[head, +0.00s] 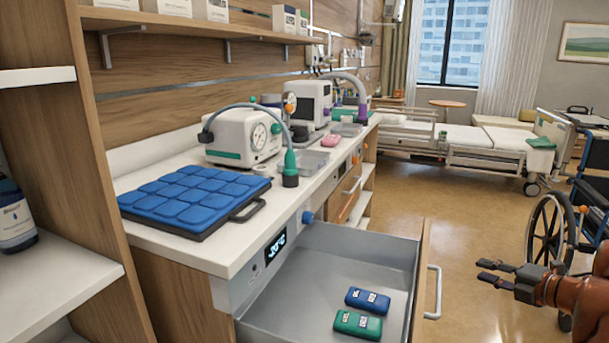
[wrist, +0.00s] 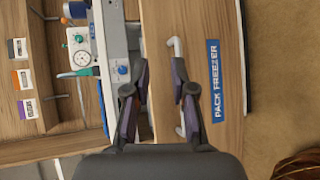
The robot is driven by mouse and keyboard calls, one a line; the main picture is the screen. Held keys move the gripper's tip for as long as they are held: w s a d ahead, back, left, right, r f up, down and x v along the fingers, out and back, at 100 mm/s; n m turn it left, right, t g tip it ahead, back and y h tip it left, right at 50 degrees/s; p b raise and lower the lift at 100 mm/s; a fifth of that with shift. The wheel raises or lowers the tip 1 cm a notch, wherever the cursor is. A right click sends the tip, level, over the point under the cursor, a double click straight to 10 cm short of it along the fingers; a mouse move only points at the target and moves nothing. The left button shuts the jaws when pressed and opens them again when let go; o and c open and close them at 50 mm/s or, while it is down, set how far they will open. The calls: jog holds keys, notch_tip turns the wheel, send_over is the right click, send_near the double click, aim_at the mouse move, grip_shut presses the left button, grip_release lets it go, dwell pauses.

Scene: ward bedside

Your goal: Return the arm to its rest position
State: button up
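My gripper (head: 489,272) is at the lower right of the head view, out over the floor to the right of the open drawer. Its two fingers are apart with nothing between them. In the wrist view my gripper (wrist: 160,75) also shows spread, empty fingers. Beyond them is the wooden drawer front (wrist: 215,130) with a blue "PACK FREEZER" label (wrist: 215,80) and a pale handle (wrist: 180,50). The handle (head: 433,292) is left of my gripper in the head view and apart from it.
The open drawer (head: 310,262) holds a blue pack (head: 367,300) and a green pack (head: 357,325). A tray of blue pads (head: 190,194) and machines stand on the counter (head: 130,177). A wheelchair (head: 553,230) stands close behind my arm at right. Open floor (head: 440,190) lies beyond.

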jog(key=w+d+r+m+h+p, duration=0.2)
jog(key=r+m+h, duration=0.15)
jog(key=r, duration=0.25)
jog(key=w+d+r+m+h+p, duration=0.1)
jog(key=w+r+m+h+p, duration=0.1)
jog(key=w+r+h+p, duration=0.3)
jog(key=s+r+m+g+h+p, duration=0.2)
jog(key=s+r+m+h+p, duration=0.3)
jog(key=r+m, duration=0.4)
jog(key=s+a+m+g+y+p, duration=0.3)
jog(key=s+a+m+g+p, duration=0.2)
jog(key=s+a, duration=1.1)
jog(key=s+a+m+g+y+p, duration=0.4)
jog(key=s+a+g+p, duration=0.3)
jog(key=s+a, duration=0.9)
jog(key=s+m+g, duration=0.1)
jog(key=s, duration=0.3)
jog(key=shift+s, duration=0.35)
jog(key=shift+y, duration=0.25)
